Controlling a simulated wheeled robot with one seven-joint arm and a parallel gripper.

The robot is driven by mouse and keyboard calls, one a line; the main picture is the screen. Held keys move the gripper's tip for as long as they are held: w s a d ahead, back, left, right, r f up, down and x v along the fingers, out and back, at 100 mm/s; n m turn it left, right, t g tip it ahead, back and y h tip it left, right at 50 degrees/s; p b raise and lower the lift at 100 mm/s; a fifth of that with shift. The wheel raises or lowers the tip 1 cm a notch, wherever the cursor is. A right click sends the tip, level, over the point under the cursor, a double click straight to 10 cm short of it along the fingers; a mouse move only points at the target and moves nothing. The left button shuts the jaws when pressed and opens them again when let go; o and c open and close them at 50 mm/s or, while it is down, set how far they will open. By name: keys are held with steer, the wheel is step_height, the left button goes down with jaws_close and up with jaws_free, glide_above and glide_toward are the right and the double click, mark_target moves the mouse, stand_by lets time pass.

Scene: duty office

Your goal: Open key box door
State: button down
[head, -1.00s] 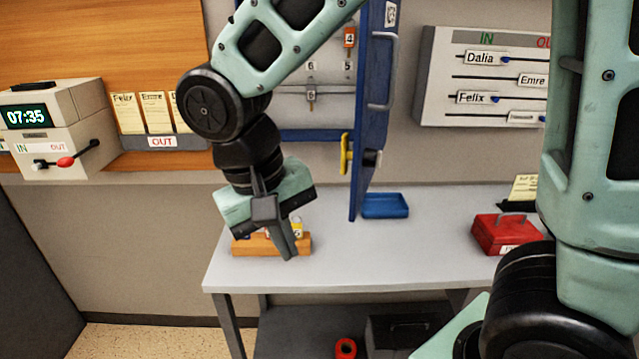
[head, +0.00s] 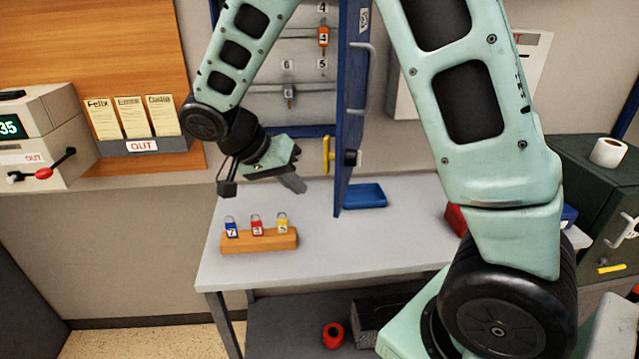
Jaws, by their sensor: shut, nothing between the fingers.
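The key box (head: 290,105) is on the wall at the upper middle, partly hidden by my arm. Its blue door (head: 349,110) stands swung out from the wall, seen nearly edge-on, with a grey bar handle (head: 361,82) on its right face. Numbered hooks and an orange key tag (head: 323,38) show inside. A yellow piece (head: 327,155) is at the door's lower left side. My gripper (head: 293,183) is shut and empty, left of the door and below the box, apart from both.
A blue tray (head: 364,195) lies right of the door's foot. A card rack (head: 140,146) and a clock unit are at left. My arm hides part of the right side.

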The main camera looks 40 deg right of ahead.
steer(key=s+d, duration=0.1)
steer(key=s+d+f+p, duration=0.1)
steer(key=s+d+p, duration=0.1)
steer(key=shift+s+d+f, duration=0.2)
steer(key=shift+s+f, duration=0.05)
steer(key=shift+s, duration=0.05)
stand_by(0.3)
